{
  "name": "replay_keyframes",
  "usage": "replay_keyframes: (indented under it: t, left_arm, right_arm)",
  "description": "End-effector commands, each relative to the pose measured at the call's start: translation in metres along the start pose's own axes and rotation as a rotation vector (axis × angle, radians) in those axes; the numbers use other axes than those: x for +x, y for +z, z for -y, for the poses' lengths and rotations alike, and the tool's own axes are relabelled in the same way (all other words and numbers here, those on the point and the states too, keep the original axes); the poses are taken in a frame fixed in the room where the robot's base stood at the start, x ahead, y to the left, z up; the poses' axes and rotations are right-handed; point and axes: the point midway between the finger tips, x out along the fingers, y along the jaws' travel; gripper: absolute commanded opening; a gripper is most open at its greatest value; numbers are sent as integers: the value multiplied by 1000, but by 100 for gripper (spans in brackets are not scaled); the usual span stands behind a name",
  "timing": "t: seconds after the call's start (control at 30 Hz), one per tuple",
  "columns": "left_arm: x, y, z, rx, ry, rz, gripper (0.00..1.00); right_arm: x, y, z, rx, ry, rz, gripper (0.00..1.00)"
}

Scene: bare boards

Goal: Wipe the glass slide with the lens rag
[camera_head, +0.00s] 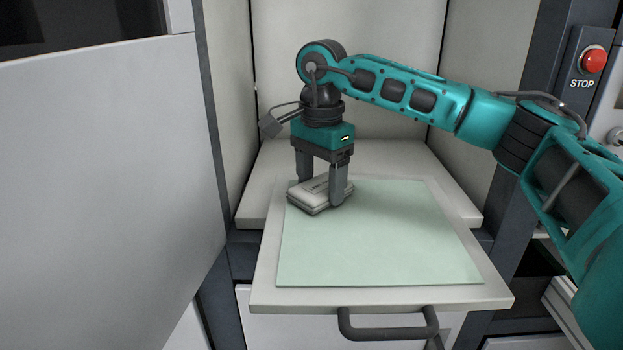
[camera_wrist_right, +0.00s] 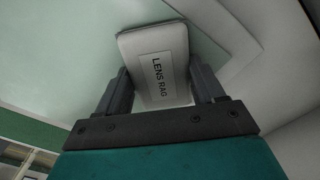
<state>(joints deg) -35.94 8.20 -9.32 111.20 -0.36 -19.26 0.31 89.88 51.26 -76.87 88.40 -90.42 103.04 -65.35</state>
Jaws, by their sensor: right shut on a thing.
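The glass slide (camera_head: 390,240) is a pale green, flat square sheet lying on a white pull-out board. The lens rag (camera_head: 308,197) is a folded whitish pad at the slide's back left corner. My right gripper (camera_head: 320,196) points down and is shut on the lens rag, one finger on each side. In the right wrist view the rag (camera_wrist_right: 155,62) shows its "LENS RAG" label between the fingers, with the pale slide (camera_wrist_right: 60,50) beyond it. The rag appears to rest on the slide, but I cannot tell whether its underside touches. My left gripper is not in view.
Pale walls (camera_head: 345,30) enclose the back and sides. A large grey panel (camera_head: 100,180) fills the left. A red stop button (camera_head: 593,61) is at the upper right. Most of the slide is clear.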

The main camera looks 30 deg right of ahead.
Motion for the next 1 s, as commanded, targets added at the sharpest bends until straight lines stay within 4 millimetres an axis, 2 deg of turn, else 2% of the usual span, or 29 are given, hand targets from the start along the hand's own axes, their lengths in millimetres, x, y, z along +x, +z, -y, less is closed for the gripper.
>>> replay_keyframes:
  t: [0.13,0.47,1.0]
  left_arm:
    - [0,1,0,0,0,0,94]
    - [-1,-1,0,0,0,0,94]
    - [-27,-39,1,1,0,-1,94]
  right_arm:
    - [2,-6,-6,0,2,0,34]
    - [-1,-6,-7,0,3,0,34]
    - [-54,-6,-6,0,1,0,34]
